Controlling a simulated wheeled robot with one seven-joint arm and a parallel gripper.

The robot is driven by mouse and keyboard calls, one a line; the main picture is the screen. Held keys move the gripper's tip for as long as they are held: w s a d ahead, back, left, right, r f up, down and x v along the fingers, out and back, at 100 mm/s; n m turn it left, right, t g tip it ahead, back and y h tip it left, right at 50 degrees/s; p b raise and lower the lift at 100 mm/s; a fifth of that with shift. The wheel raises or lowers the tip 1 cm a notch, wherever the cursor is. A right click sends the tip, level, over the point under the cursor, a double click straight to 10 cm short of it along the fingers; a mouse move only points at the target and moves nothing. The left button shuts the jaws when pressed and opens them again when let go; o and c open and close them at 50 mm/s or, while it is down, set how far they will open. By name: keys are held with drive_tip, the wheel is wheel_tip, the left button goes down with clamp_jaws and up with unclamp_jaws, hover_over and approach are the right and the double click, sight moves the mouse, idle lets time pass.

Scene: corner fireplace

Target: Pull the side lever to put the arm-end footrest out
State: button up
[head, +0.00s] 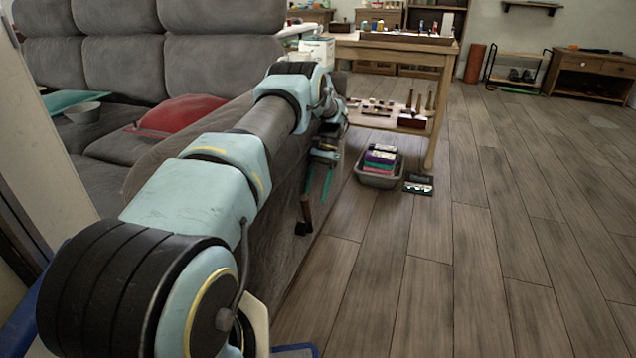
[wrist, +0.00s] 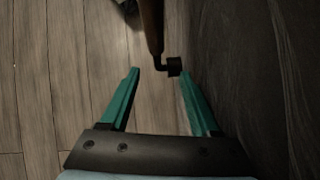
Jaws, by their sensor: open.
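The grey sofa (head: 200,52) stands at the left, with its armrest side running along my arm. The side lever (head: 304,212) hangs low on that side, just below my gripper's fingers. In the wrist view the lever (wrist: 151,27) has a brown grip and a dark bent end that meets a short dark pivot beside the sofa's side (wrist: 260,90). My gripper (head: 316,196) points down with its teal fingers apart and empty. In the wrist view my gripper (wrist: 158,72) has the dark bend between its fingertips in the picture; contact is not clear. The footrest is not visible.
A wooden table (head: 400,48) with a lower shelf of tools stands beyond the sofa. A grey bin (head: 376,178) with coloured items and a dark flat box (head: 418,185) lie on the floor before it. A red cushion (head: 190,112) lies on the sofa. The floor at right is clear.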

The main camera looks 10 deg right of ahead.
drive_tip(key=v, duration=0.6)
drive_tip(key=shift+r, duration=0.25)
drive_tip(key=shift+d, duration=0.1)
